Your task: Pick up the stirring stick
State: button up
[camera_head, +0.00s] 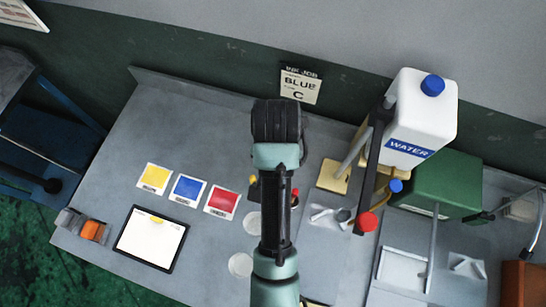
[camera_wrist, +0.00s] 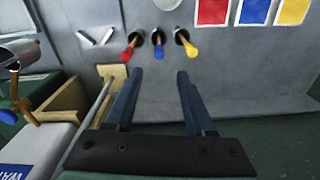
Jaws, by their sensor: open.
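No thing in view is clearly the stirring stick. Two small pale sticks or strips (camera_wrist: 96,38) lie on the grey counter at the upper left of the wrist view. They seem to match pale pieces on a light square (camera_head: 328,216) right of my arm in the head view. A grey rod (camera_wrist: 97,103) rises from a tan block (camera_wrist: 113,76), left of my gripper. My gripper (camera_wrist: 160,74) is open, with nothing between its fingers. In the head view my arm hides it. Red (camera_wrist: 130,45), blue (camera_wrist: 158,50) and yellow (camera_wrist: 186,45) handles stand in dark holders beyond the fingertips.
A white water jug (camera_head: 420,118) and green box (camera_head: 440,183) stand at the right. Yellow (camera_head: 155,178), blue (camera_head: 188,188) and red (camera_head: 222,201) cards lie left of my arm, by a black-framed tablet (camera_head: 150,238). The counter between them is clear.

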jog(key=f+b, duration=0.1)
jog(key=f, duration=0.1)
jog(key=f+b, duration=0.1)
jog(key=f, duration=0.1)
jog(key=s+f+b, duration=0.1)
jog(key=f, duration=0.2)
jog(key=shift+s, duration=0.1)
notch_tip(320, 180, down, 6)
jog(key=p, duration=0.1)
jog(key=shift+a+p, duration=0.15)
jog(key=shift+p, duration=0.2)
jog(key=shift+f, duration=0.1)
grip_shut()
